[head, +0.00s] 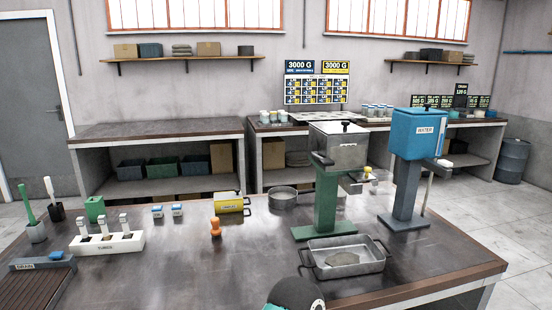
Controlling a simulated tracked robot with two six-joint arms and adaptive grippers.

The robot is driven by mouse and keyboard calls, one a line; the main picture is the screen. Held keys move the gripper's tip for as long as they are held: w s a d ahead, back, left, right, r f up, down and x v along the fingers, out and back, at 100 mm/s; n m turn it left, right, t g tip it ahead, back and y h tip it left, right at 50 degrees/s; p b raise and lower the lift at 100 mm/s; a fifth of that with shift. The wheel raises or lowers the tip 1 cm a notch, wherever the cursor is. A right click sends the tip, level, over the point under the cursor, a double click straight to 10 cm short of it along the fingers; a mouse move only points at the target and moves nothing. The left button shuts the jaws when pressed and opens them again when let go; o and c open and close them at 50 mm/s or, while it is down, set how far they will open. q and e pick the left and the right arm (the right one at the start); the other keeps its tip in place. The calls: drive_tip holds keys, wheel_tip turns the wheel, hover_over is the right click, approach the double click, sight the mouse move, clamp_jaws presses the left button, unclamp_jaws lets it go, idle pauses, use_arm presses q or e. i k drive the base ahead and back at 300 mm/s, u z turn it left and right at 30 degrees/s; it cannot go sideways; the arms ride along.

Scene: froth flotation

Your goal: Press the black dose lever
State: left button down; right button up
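A grey metal hopper (338,148) with a black knob on its lid stands on a green column (318,200) on the front table. At its right side a small bracket carries a yellow knob (367,170). A blue tank (418,134) marked WATER stands to the right on a dark blue-grey column, with a small grey part (444,162) sticking out at its right. Neither gripper shows in the head view. A dark rounded shape (295,293) with teal at its left is cut off by the bottom edge; I cannot tell what it is.
A two-handled metal pan (344,258) sits before the green column. A yellow cylinder (231,203), an orange stamp-like piece (215,227), a white vial rack (106,243) and a drain tray (40,282) lie to the left. The table's middle is mostly clear.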

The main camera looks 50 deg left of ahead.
sight(326, 162)
drive_tip(key=k, duration=1.35)
drive_tip(key=u, duration=0.45)
drive_tip(key=i, duration=0.95)
drive_tip(key=u, duration=0.1)
